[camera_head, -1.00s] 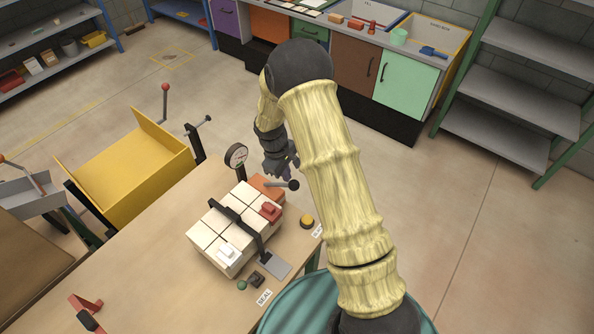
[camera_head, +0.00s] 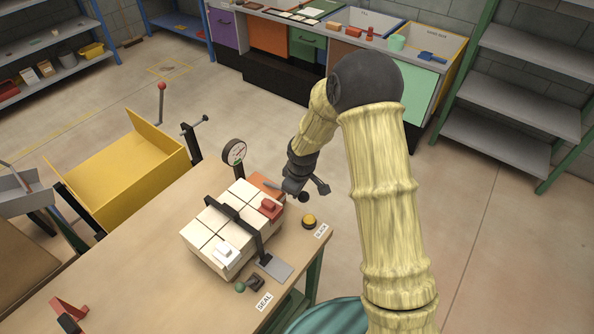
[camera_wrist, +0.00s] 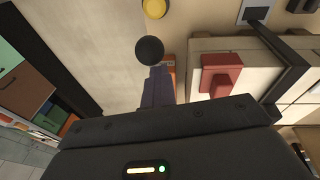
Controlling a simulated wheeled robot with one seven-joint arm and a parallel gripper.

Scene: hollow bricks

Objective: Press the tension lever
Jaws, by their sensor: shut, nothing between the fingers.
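The tension lever's black ball knob (camera_head: 303,196) juts out at the right of the strapped brick stack (camera_head: 213,238), beside an orange-brown block (camera_head: 265,184). My gripper (camera_head: 291,187) is shut and empty, close against the lever from above; whether it touches is unclear. In the wrist view, the knob (camera_wrist: 149,49) lies just beyond the tips of my closed fingers (camera_wrist: 158,80), and the lever's arm is hidden behind them. A black strap (camera_head: 234,216) runs over the pale bricks. A round gauge (camera_head: 233,152) stands behind the stack.
A yellow button (camera_head: 309,221) is at the bench's right edge, near the knob. A grey plate (camera_head: 272,267) and a small green-knobbed lever (camera_head: 241,287) sit in front of the stack. A yellow bin (camera_head: 120,170) stands at the left. Floor right of the bench is clear.

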